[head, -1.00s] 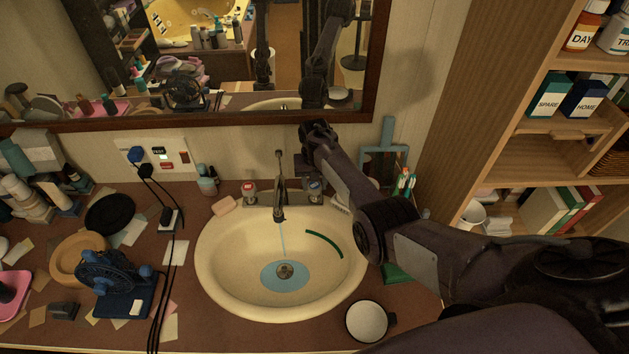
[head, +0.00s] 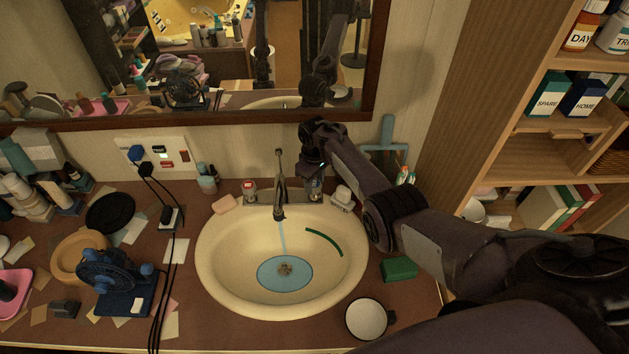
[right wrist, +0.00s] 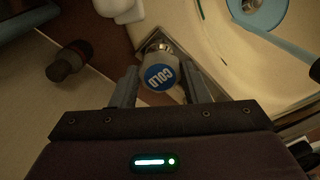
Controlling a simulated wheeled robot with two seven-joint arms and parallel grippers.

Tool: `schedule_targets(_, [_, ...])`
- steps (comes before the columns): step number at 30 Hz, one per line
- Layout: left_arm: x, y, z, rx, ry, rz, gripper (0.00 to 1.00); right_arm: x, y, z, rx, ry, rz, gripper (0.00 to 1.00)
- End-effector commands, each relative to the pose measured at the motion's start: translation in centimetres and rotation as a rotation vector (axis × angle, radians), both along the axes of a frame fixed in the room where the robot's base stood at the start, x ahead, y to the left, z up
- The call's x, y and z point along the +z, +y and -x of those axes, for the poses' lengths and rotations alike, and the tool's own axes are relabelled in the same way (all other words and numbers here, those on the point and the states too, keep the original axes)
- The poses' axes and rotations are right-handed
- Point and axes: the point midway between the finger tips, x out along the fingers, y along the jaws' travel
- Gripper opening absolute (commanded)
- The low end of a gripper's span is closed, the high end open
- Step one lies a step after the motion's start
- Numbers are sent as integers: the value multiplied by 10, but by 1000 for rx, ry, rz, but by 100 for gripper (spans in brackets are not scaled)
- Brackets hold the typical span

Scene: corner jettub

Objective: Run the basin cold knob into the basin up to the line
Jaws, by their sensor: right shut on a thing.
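The cream basin (head: 215,275) is set in the brown counter. A thin stream of water (head: 283,238) runs from the faucet (head: 280,190) into a small blue pool (head: 272,274) around the drain. A dark green line (head: 325,241) is marked on the basin's right inner wall, above the pool's edge. My right gripper (head: 315,172) reaches down over the cold knob (head: 315,188), right of the spout. In the right wrist view the blue-capped COLD knob (right wrist: 160,76) sits between the two fingers, which are shut on it. My left gripper is not in view.
The hot knob (head: 250,188) and a pink soap bar (head: 225,203) are left of the spout. A blue fan (head: 112,275) and black cords stand left.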

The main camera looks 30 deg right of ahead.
Motion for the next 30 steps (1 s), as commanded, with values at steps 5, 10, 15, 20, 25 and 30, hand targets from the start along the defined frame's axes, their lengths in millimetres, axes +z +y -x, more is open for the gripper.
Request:
schedule_targets(5, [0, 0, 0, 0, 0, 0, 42, 0, 0, 0, 44, 1, 0, 19])
schedule_targets(10, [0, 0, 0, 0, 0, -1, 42, 0, 0, 0, 57, 1, 0, 19])
schedule_targets(15, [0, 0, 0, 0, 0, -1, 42, 0, 0, 0, 57, 1, 0, 19])
schedule_targets(20, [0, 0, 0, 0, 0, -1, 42, 0, 0, 0, 56, 1, 0, 19])
schedule_targets(25, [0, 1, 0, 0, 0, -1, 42, 0, 0, 0, 56, 1, 0, 63])
schedule_targets(30, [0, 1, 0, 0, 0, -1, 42, 0, 0, 0, 56, 0, 0, 63])
